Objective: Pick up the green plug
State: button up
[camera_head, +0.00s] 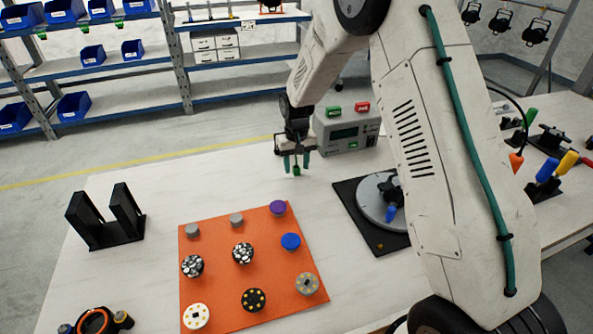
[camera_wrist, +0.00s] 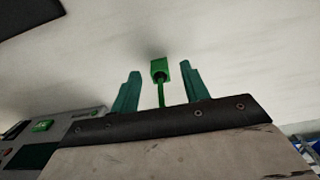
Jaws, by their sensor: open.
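The green plug (camera_head: 296,171) is a small block on the white table, in front of the grey meter box. In the wrist view the plug (camera_wrist: 160,69) shows a dark round end, and a thin green strip runs from it toward my gripper's base. My gripper (camera_head: 296,167) points down right at the plug. Its two teal fingers are open, with the plug between the tips in the wrist view and a gap on each side. I cannot tell whether the tips are level with the plug.
The grey meter box (camera_head: 346,131) with green and red blocks on top stands just behind. A black plate with a grey disc (camera_head: 377,196) lies to the right. An orange board (camera_head: 214,250) with several knobs lies in front. A black bracket (camera_head: 104,221) stands left; bare table lies between.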

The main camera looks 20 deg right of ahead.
grip_shut()
jog(key=shift+r, duration=0.2)
